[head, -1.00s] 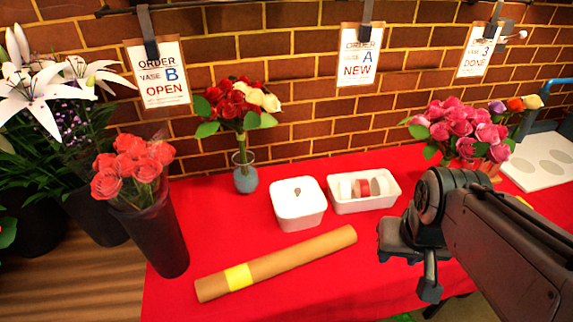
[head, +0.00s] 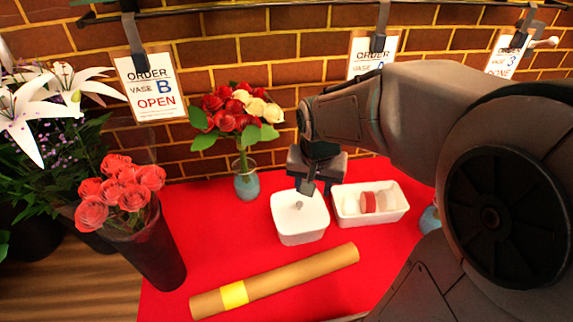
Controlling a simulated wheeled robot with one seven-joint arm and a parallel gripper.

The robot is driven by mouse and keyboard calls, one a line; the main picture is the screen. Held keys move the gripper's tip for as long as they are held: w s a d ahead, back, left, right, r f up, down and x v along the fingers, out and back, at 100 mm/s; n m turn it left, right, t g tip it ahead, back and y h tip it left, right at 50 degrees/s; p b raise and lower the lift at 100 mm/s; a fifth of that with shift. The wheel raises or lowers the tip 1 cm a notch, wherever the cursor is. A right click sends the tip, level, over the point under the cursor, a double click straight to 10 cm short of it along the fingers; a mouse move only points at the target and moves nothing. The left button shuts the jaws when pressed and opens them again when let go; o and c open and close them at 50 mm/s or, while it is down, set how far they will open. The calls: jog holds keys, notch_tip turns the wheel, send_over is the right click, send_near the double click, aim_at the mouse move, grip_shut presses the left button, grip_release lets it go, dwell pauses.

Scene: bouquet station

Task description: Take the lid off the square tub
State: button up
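The square tub (head: 301,232) is white and stands on the red table. Its white lid (head: 291,211) is on top, with a small grey knob (head: 299,206) in the middle. My gripper (head: 311,190) is above the lid's right back part, pointing down, close to the knob. The fingers are small and dark here, and I cannot tell whether they are apart or touch the knob.
A white tray (head: 345,216) with ribbon rolls stands just right of the tub. A glass vase (head: 246,184) with red and cream roses is behind left. A brown paper roll (head: 300,273) lies in front. A dark bucket (head: 151,254) of red roses stands left.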

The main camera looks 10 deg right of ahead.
jog(key=w+a+f+m+g+p, duration=0.1)
jog(key=w+f+m+p, duration=0.25)
jog(key=w, duration=0.65)
jog(key=p, duration=0.1)
send_over(299, 203)
jog(key=shift+m+h, duration=0.3)
jog(key=shift+m, duration=0.15)
notch_tip(299, 203, down, 10)
jog(key=shift+a+r, duration=0.1)
jog(key=shift+r, duration=0.05)
jog(key=shift+s+f+p, duration=0.2)
jog(key=shift+f+p, duration=0.65)
jog(key=shift+f, duration=1.8)
grip_shut()
